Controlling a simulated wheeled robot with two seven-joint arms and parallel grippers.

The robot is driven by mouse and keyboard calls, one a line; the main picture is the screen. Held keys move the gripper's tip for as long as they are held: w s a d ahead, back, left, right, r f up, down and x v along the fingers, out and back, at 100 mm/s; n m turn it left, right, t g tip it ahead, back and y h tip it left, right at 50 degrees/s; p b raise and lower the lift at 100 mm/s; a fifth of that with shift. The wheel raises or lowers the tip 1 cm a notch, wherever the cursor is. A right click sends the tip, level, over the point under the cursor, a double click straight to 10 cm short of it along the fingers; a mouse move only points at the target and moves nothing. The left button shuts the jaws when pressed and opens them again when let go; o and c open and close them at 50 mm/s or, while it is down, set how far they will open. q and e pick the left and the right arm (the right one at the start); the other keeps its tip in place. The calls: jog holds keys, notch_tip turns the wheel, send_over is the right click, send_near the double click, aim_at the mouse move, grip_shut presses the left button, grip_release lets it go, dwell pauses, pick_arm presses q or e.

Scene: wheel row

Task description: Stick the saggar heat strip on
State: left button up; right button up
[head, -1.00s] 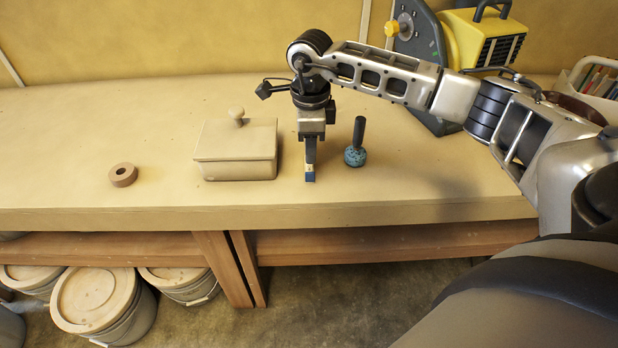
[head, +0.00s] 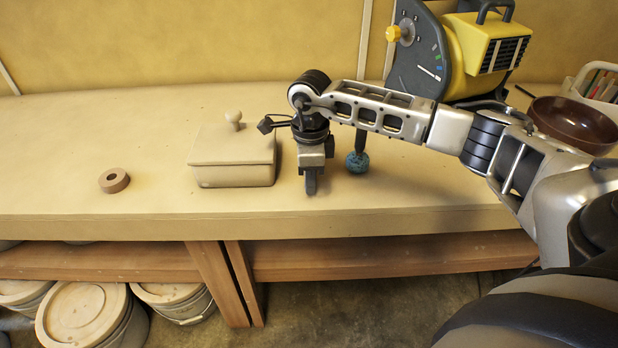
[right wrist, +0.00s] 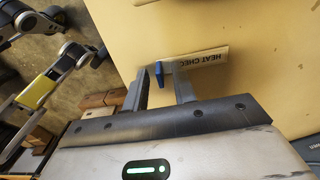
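The saggar (head: 232,172), a beige lidded box with a round knob, stands upright on the bench left of my right gripper. The heat strip (right wrist: 207,60), pale with dark "HEAT CHEC" lettering and a blue tab at one end, shows in the right wrist view at the fingertips. My right gripper (right wrist: 159,69) points down, its two fingers apart. The blue tab sits between them with visible gaps on both sides. In the head view my right gripper (head: 311,192) is low over the bench, apart from the saggar, and hides the strip.
A blue-headed tool with a dark handle (head: 357,161) stands just right of the gripper. A brown ring (head: 114,180) lies at left. A yellow-and-grey machine (head: 470,55) and a brown bowl (head: 570,125) stand at right. The bench front edge is close; lidded pails stand below.

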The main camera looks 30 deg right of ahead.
grip_shut()
jog(key=shift+r, duration=0.1)
jog(key=shift+r+p, duration=2.75)
jog(key=shift+r, duration=1.15)
